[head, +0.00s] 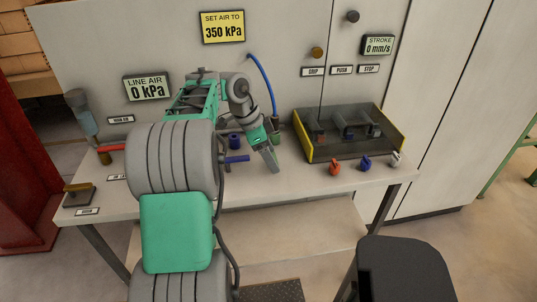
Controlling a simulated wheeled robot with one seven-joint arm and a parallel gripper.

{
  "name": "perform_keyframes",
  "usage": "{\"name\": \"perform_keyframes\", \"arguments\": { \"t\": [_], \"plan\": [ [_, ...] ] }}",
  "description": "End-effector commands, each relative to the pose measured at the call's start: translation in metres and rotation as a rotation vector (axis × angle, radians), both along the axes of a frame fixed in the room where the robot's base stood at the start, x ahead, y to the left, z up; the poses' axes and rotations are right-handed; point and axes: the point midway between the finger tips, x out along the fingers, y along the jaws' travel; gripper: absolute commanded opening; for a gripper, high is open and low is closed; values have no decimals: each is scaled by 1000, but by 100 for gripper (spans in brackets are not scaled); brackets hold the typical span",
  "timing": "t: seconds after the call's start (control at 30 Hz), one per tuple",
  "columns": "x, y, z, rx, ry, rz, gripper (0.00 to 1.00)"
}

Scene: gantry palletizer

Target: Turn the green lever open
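My gripper (271,160) points down over the middle of the workbench, at the lower end of the blue hose. A small green part (276,138) shows just behind it, under the hose, and a strip of green shows along the fingers. This may be the green lever, but my gripper hides most of it and I cannot tell its angle. I cannot tell whether the fingers are open or shut, or touch it. A blue lever (237,159) sticks out to the left of my gripper. A red lever (110,148) is at the left end of the bench.
A yellow-edged dark tray (310,152) stands at the back right. Red (334,169), blue (365,163) and white (395,159) small parts lie before it. The line air display (148,87) reads 0 kPa; a sign (222,27) says set air to 350 kPa. Bench front right is clear.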

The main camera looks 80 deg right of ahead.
Motion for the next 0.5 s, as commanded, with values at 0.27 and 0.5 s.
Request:
{"name": "perform_keyframes", "arguments": {
  "t": [0.27, 0.5],
  "plan": [
    [0, 0, 0, -3, 1, -2, 92],
    [1, 0, 0, -2, 1, 2, 96]
  ]
}}
